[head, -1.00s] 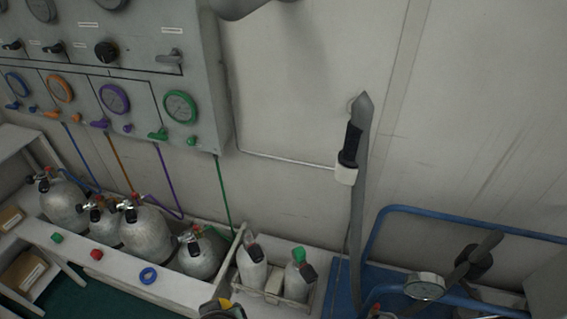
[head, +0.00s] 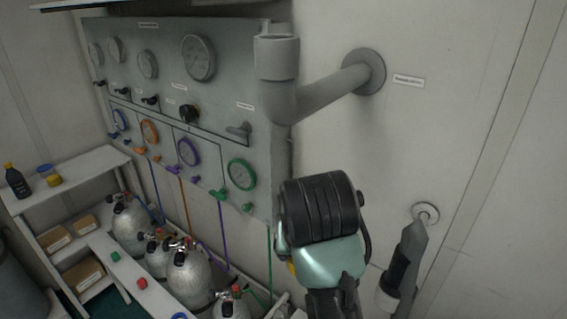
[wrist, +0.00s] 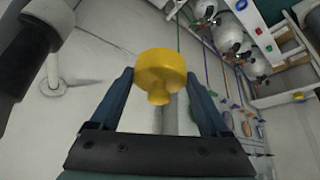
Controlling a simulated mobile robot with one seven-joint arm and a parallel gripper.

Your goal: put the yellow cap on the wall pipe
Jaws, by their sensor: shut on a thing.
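The wall pipe (head: 276,60) is a grey elbow in the upper middle of the head view. It comes out of a round wall flange and bends up to a wide upright end. The yellow cap (wrist: 158,70) is held between the two blue fingers of my gripper (wrist: 160,76) in the wrist view, its narrow stem towards the camera. In the head view my wrist is below the pipe, and it hides the fingers and most of the cap. The cap is apart from the pipe's upright end as far as I can see.
A gauge panel (head: 185,120) is on the wall left of the pipe. Silver cylinders (head: 183,275) stand below it. A shelf (head: 75,180) with bottles and boxes is at the left. A black-handled thing (head: 398,270) hangs on the wall at lower right.

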